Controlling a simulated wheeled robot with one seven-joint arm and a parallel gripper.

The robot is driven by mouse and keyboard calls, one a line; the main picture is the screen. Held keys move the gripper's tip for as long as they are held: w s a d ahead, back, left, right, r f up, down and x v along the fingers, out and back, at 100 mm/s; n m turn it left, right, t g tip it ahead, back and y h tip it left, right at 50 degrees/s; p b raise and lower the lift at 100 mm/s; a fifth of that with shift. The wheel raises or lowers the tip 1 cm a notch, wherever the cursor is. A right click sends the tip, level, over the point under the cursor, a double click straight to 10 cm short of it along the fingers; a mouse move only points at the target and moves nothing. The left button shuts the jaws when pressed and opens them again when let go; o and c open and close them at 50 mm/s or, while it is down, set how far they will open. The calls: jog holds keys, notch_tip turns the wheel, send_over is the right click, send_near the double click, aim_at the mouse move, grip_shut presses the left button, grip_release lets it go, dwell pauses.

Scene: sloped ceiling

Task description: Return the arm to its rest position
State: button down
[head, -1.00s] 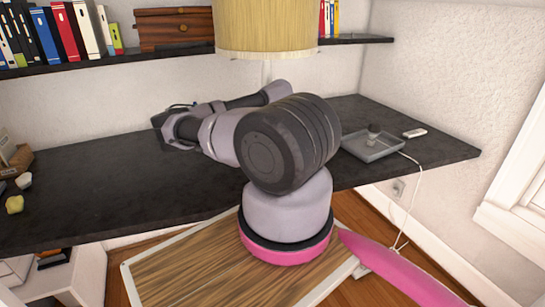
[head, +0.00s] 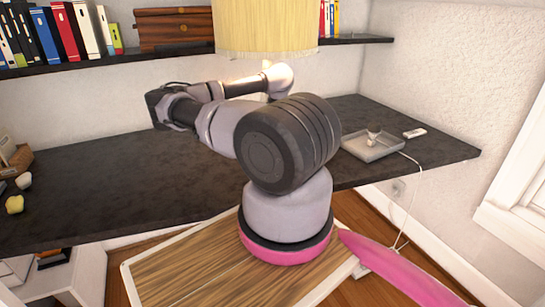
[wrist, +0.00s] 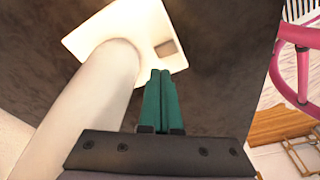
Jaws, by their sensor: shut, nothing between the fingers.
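My arm (head: 285,145) reaches out over the black desk and bends back toward the left. In the wrist view, my gripper (wrist: 160,75) has its two green fingers pressed together, with nothing between them. In the head view the fingers are hidden behind the arm links. Behind the fingers in the wrist view are a pale square plate (wrist: 160,15) with a small square recess and a thick pale cylinder, apparently the lamp's base and stem. I cannot tell whether the fingers touch the plate.
A lampshade (head: 264,30) hangs close above my arm. A shelf (head: 180,48) with books and a wooden box runs along the back wall. A grey tray (head: 355,150) with a small object stands right on the desk (head: 80,205). The desk's left middle is clear.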

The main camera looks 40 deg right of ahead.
jog(key=shift+r, duration=0.75)
